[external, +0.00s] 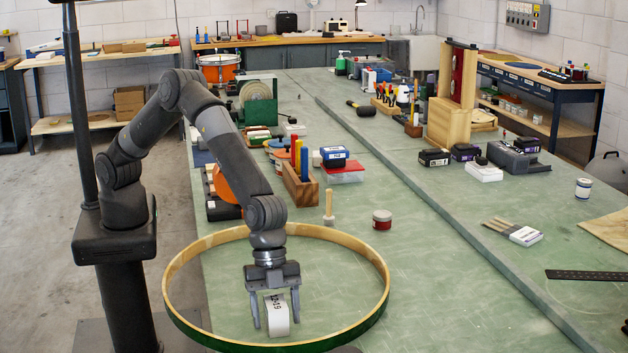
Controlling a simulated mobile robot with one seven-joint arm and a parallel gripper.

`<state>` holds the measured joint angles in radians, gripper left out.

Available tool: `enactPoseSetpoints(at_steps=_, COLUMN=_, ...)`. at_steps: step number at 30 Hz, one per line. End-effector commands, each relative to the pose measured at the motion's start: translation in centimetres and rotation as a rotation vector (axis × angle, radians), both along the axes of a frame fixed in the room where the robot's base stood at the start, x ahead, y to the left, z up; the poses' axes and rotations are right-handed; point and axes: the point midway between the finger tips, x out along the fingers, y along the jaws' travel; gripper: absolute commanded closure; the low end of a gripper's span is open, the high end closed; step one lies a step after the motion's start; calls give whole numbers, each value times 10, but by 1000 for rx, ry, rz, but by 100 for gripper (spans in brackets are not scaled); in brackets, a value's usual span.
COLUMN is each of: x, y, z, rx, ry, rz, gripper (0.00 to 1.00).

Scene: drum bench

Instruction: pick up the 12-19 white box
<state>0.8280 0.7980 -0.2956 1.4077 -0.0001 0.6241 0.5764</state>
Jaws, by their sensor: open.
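The 12-19 white box (277,316) sits inside a large wooden hoop at the near end of the green bench. Its dark "12-19" print faces up toward the camera. My gripper (276,318) points down over it with its two fingers spread, one on each side of the box. The left finger has a visible gap to the box. The right finger is very close to the box's right side; I cannot tell whether it touches. The lower part of the box is partly hard to make out near the hoop's rim.
The wooden hoop (372,263) rings the box and my gripper. A wooden holder (300,186) with coloured sticks is farther back.

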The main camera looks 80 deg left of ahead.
Motion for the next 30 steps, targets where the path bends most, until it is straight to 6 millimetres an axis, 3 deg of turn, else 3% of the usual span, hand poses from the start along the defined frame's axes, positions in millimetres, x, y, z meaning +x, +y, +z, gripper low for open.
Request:
enactPoseSetpoints(at_steps=7, x=0, y=-1, z=-1, rx=-1, ry=-1, rz=0, gripper=36)
enactPoseSetpoints(at_steps=25, x=0, y=-1, z=-1, rx=0, ry=0, rz=0, gripper=85)
enactPoseSetpoints(at_steps=30, x=0, y=-1, z=-1, rx=-1, ry=0, rz=0, gripper=87)
